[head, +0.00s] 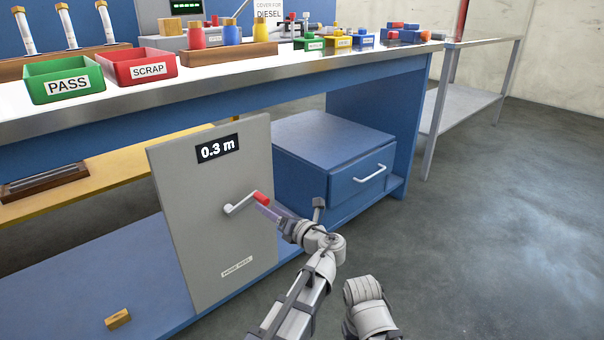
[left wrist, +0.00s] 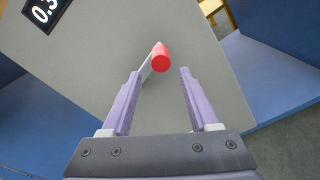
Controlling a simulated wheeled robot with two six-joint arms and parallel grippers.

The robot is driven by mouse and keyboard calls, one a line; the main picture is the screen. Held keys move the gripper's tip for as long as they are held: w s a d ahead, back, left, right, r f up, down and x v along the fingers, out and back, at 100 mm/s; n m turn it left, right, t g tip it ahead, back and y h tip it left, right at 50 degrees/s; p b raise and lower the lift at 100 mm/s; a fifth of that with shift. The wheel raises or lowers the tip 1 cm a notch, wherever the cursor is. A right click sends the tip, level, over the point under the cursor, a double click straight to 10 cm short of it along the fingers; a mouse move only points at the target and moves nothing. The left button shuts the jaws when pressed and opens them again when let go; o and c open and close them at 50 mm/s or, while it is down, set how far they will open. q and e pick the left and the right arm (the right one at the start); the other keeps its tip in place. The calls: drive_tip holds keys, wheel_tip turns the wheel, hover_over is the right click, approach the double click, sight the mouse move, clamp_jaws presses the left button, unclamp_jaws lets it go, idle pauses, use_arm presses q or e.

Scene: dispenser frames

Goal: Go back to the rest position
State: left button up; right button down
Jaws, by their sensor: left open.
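My left gripper (head: 268,212) is in front of a grey panel (head: 215,255) marked "0.3 m". A crank with a red knob (head: 261,197) and a grey arm (head: 240,205) sticks out from the panel. In the left wrist view my left gripper (left wrist: 158,85) is open, with its two purple fingers apart. The red knob (left wrist: 160,57) shows beyond and between the fingertips, and nothing is held. My right gripper is not visible.
A blue drawer unit (head: 330,160) stands right of the panel under the workbench (head: 210,78). The bench carries a green PASS bin (head: 66,88) and a red SCRAP bin (head: 139,71). The floor at right is clear.

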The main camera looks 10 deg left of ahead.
use_arm(q)
drive_tip(key=s+a+f+n+g+h, duration=0.2)
drive_tip(key=s+f+n+g+h, duration=0.15)
drive_tip(key=f+n, duration=0.4)
drive_tip(key=s+a+f+n+g+h, duration=0.2)
drive_tip(key=s+f+n+g, duration=0.1)
drive_tip(key=s+f+n, duration=0.4)
drive_tip(key=s+d+f+n+g+h, duration=0.3)
drive_tip(key=s+d+f+n+h, duration=0.4)
drive_tip(key=n, duration=1)
drive_tip(key=s+d+r+m+p, duration=0.1)
drive_tip(key=s+d+r+p, duration=0.1)
drive_tip(key=d+r+p, duration=0.35)
drive_tip(key=s+d+r+m+g+p, duration=0.1)
drive_tip(key=s+d+r+p, duration=0.15)
drive_tip(key=r+p, duration=0.65)
drive_tip(key=s+d+r+m+p, duration=0.2)
drive_tip(key=d+r+p, duration=0.2)
drive_tip(key=r+p, duration=0.3)
wheel_tip(320, 180, up, 37)
drive_tip(key=p, duration=3.6)
drive_tip(key=shift+s+f+n, duration=0.15)
drive_tip(key=shift+s+n, duration=0.1)
drive_tip(key=shift+n, duration=0.1)
